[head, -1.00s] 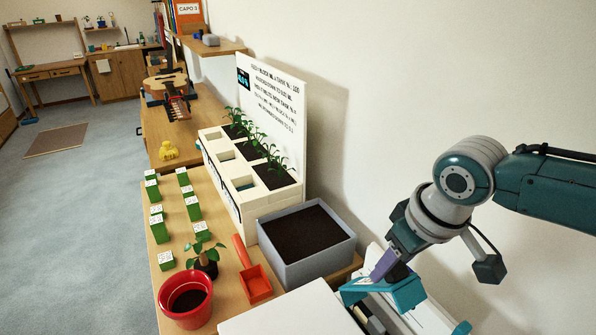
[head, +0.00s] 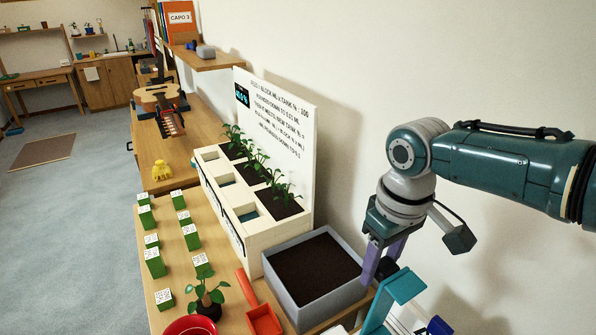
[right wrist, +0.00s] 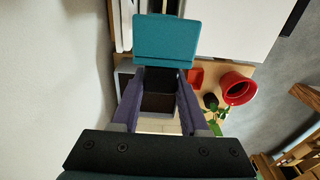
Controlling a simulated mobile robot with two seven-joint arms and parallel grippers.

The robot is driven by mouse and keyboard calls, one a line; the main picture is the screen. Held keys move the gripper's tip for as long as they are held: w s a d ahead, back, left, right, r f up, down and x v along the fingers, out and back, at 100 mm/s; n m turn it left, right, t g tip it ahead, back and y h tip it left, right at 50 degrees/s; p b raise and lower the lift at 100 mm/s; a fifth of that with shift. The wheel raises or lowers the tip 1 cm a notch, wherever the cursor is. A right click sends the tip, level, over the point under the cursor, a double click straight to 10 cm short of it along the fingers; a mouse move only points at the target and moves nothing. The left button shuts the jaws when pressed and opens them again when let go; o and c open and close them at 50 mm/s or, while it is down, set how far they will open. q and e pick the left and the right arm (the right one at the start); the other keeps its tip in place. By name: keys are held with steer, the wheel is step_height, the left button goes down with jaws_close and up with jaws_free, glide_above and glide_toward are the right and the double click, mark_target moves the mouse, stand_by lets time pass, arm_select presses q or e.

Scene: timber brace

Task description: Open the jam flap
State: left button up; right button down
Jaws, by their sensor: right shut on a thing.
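The jam flap is a teal panel (head: 404,286) at the bottom of the head view, tilted up. It also shows in the right wrist view (right wrist: 165,40), just beyond my fingertips. My right gripper (head: 382,272) points down, its purple fingers shut on a dark part at the flap's edge; in the right wrist view the fingers (right wrist: 162,80) stand on both sides of this dark part. The machine under the flap is mostly cut off in the head view. My left gripper is not in view.
A grey soil bin (head: 318,268) stands just left of my right gripper. An orange scoop (head: 264,319), a potted seedling (head: 208,292) and a red pot (head: 190,326) are further left. A white planter (head: 262,232) stands behind the bin. The wall is close on the right.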

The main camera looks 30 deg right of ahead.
steer(key=shift+w, duration=0.15)
steer(key=c, duration=0.7)
jaws_free()
steer(key=shift+r, duration=0.1)
steer(key=shift+r+p, duration=0.3)
steer(key=shift+r, duration=0.1)
steer(key=r, duration=0.3)
steer(key=r+p, duration=0.1)
steer(key=r, duration=0.5)
steer(key=shift+s+p, duration=0.35)
